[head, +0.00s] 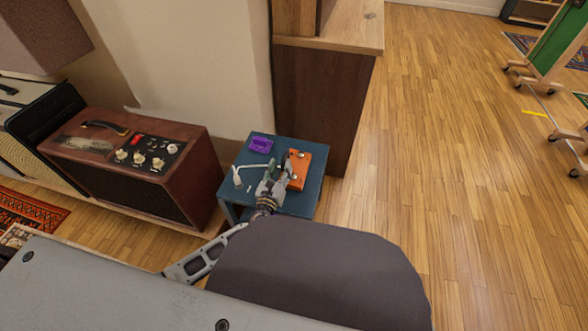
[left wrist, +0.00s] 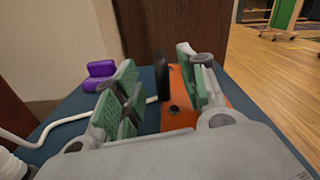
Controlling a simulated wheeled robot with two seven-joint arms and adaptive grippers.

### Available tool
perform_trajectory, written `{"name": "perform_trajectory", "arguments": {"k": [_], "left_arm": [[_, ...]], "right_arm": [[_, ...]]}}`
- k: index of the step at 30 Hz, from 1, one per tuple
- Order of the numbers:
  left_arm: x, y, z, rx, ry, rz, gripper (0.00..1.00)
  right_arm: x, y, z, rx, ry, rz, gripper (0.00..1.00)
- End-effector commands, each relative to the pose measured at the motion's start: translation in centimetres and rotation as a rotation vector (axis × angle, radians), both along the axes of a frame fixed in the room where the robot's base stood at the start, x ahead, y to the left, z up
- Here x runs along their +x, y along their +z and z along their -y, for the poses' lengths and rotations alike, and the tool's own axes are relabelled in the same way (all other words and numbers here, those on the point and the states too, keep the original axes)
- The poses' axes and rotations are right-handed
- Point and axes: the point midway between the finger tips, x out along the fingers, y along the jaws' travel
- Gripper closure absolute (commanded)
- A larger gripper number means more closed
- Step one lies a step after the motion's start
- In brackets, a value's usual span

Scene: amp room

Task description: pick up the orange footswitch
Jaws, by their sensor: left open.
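The orange footswitch (head: 301,165) lies on the small blue table (head: 311,192), toward its right side. In the left wrist view the orange footswitch (left wrist: 178,116) shows between and under my fingers, partly hidden by the right finger. My left gripper (head: 274,180) is over the table at the footswitch's left side. In the left wrist view my left gripper (left wrist: 155,95) is open, with its green-padded fingers apart; a dark upright piece stands between them. I cannot tell whether a finger touches the footswitch. My right gripper is not in view.
A purple object (head: 261,145) sits at the table's back left, and a small white bottle (head: 237,178) at its left edge. A white cable-like strip runs nearby. A brown amplifier (head: 130,155) stands left; a dark wooden cabinet (head: 320,100) stands behind. Open floor lies right.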

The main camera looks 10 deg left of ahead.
Motion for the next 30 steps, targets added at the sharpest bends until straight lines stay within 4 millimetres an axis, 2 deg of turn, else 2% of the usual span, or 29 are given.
{"name": "perform_trajectory", "arguments": {"k": [8,22,30], "left_arm": [[0.5,0.0,0.0,-0.001,0.000,0.000,0.58],[4.7,0.3,0.4,-0.001,0.000,0.000,0.58],[5.2,0.3,0.4,0.000,-0.001,-0.002,0.58]], "right_arm": [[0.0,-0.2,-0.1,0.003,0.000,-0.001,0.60],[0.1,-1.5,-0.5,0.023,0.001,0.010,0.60],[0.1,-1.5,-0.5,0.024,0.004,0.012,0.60]]}}
